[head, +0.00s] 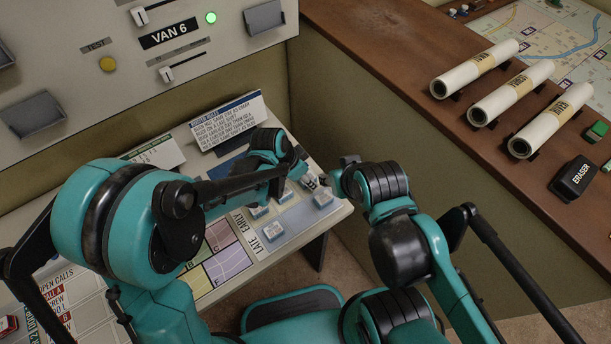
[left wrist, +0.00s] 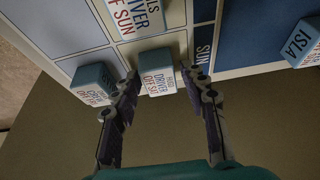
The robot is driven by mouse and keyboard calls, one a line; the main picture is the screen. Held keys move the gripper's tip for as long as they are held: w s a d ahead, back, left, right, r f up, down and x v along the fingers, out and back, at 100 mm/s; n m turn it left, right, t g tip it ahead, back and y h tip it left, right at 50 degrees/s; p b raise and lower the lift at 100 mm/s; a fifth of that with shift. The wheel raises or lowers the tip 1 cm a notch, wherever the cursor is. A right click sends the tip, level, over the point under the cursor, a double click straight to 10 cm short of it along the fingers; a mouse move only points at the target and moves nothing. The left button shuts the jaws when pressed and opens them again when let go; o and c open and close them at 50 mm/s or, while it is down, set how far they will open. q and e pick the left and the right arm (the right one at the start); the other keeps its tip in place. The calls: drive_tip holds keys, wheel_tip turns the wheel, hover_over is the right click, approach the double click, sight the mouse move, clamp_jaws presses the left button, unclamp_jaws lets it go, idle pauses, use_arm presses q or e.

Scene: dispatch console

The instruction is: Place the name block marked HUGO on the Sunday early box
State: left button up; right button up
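In the left wrist view a pale-topped block with blue sides (left wrist: 157,82) sits between my left gripper's fingertips (left wrist: 159,75). Its lettering seems to begin HUG, with DRIVER and OFF below. The fingers are apart, one on each side, with slight gaps visible. The block is at the near edge of the board, by the dark strip marked SUN (left wrist: 203,48). I cannot tell which box is Sunday early. In the head view my left gripper (head: 299,166) is over the board's far right, partly hidden. My right gripper (head: 335,178) is near the board's right edge; its fingers are unclear.
Beside the block are one ending in OFF SUN (left wrist: 138,18), a CREW block (left wrist: 94,84) and an ISLA block (left wrist: 303,42). Several blocks, such as one near LATE (head: 272,229), stand on the board. A rules card (head: 228,122) stands behind. Right of the console is a brown desk (head: 400,45).

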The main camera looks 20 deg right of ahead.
use_arm(q)
drive_tip(key=shift+r, duration=0.15)
drive_tip(key=shift+a+r+p, duration=0.1)
drive_tip(key=shift+r+p, duration=0.25)
drive_tip(key=p+v, duration=0.3)
drive_tip(key=v, duration=0.9)
drive_tip(key=s+a+r+n+t+y, duration=0.1)
drive_tip(key=s+a+r+n+t, duration=0.1)
drive_tip(key=a, duration=0.7)
drive_tip(key=s+a+r+n+t+y, duration=0.1)
drive_tip(key=s+a+r+n, duration=0.1)
drive_tip(key=a+n, duration=0.5)
drive_tip(key=s+a+r+n+t+y, duration=0.2)
drive_tip(key=s+a+n, duration=0.2)
drive_tip(key=a, duration=0.6)
drive_tip(key=shift+s+a+r+n+t, duration=0.3)
drive_tip(key=shift+s+r+n, duration=0.05)
drive_tip(key=shift+n, duration=0.15)
drive_tip(key=shift+f, duration=0.1)
